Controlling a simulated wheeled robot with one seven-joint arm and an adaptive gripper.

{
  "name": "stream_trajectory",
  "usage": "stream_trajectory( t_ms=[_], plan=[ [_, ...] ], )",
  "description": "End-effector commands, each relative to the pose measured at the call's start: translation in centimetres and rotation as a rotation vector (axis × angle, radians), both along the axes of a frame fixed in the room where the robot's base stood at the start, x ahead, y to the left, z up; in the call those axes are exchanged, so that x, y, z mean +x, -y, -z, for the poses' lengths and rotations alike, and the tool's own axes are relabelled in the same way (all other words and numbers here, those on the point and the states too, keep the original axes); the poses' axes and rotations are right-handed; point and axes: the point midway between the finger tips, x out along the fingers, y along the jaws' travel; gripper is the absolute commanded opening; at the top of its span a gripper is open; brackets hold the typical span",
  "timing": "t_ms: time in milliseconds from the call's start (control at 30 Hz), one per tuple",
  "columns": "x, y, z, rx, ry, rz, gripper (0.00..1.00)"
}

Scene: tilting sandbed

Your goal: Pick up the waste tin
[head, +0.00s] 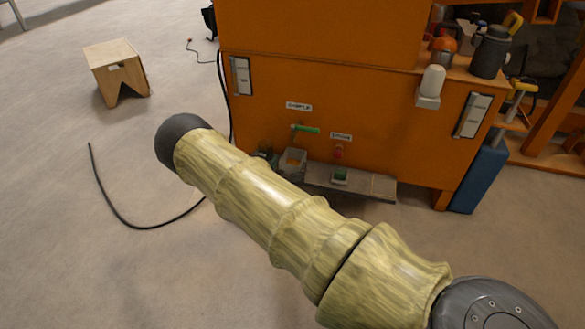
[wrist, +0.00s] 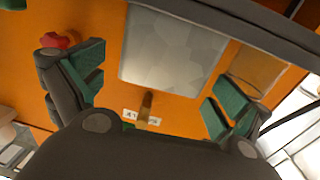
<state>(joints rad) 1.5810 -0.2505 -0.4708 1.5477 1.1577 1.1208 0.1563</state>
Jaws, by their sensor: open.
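A grey, square-sided open tin (head: 293,162), which I take for the waste tin, stands low at the front of the orange cabinet, below a green-handled tap (head: 305,129). In the wrist view a mottled grey flat-sided thing (wrist: 172,48), apparently this tin, lies between and beyond the fingers. My gripper (wrist: 157,86) is open, with its green-padded fingers spread to either side of it. I cannot tell whether a finger touches it. In the head view my arm hides most of my gripper and the tin's lower part.
The orange cabinet (head: 320,70) rises directly behind the tin. A red valve (head: 339,153) is right of the tap, above a low grey ledge (head: 372,187). A black cable (head: 130,223) lies on the floor. A wooden stool (head: 117,70) stands far left, with open floor around it.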

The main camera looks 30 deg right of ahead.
Motion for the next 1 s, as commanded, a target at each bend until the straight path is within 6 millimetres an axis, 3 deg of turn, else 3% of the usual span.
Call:
stream_trajectory(
  t_ms=[400,700,767,1000],
  plan=[
    [2.6,3.3,0.7,-0.001,0.001,-0.001,1.00],
    [2.8,3.6,0.5,0.000,0.000,0.000,1.00],
    [2.8,3.6,0.5,0.000,0.000,0.000,0.93],
    [2.8,3.6,0.5,0.000,0.000,0.000,0.49]
  ],
)
